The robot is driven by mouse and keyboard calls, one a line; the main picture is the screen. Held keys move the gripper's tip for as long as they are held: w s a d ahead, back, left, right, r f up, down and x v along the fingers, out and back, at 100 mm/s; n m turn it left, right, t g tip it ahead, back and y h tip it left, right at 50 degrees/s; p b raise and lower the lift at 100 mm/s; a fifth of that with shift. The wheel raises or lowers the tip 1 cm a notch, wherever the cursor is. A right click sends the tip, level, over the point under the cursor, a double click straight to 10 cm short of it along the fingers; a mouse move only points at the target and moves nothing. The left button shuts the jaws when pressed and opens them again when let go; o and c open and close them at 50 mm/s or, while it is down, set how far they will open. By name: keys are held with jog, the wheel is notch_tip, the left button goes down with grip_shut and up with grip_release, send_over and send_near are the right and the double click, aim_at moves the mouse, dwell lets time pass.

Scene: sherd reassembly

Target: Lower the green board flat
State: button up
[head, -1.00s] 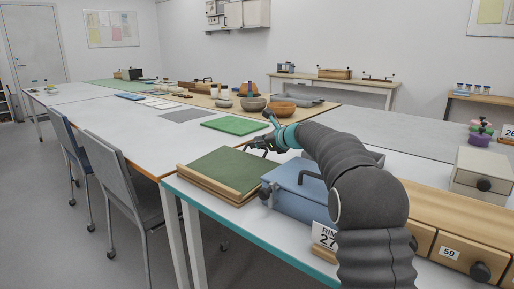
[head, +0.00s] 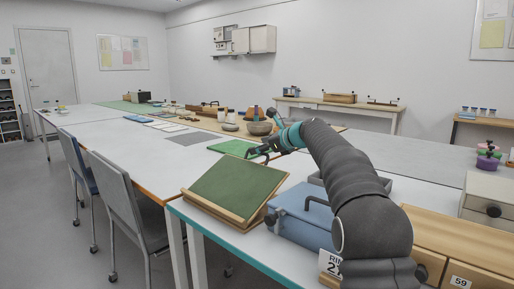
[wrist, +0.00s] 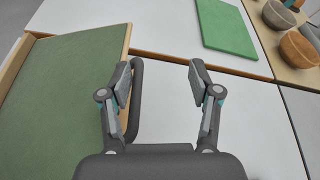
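The green board (head: 238,185), edged in light wood, stands tilted on the near table, its far edge raised and its wooden front ledge low. In the wrist view the board (wrist: 55,105) fills the left side. My gripper (head: 260,152) is by the board's far right corner in the head view. In the wrist view my gripper (wrist: 160,80) is open. A dark curved bar (wrist: 137,75) lies beside the left finger, along the board's wooden edge; I cannot tell whether they touch. The bar's lower end is hidden behind my gripper.
A blue box (head: 305,215) with a dark handle stands close right of the board. A flat green mat (head: 232,148) and bowls (head: 261,128) lie beyond. Wooden drawers (head: 455,245) stand at right. Chairs (head: 130,200) stand at left.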

jog(key=shift+s+d+r, duration=0.3)
jog(key=shift+d+r, duration=0.15)
jog(key=shift+d, duration=0.05)
jog(key=shift+c, duration=1)
jog(key=shift+s+d+r+b, duration=0.2)
jog(key=shift+s+b, duration=0.15)
jog(key=shift+c, duration=0.3)
jog(key=s+a+f+b+v, duration=0.1)
jog(key=b+v, duration=0.1)
jog(key=v, duration=1.1)
jog(key=shift+s+d, duration=0.25)
jog(key=shift+s, duration=0.2)
jog(key=shift+p, duration=0.35)
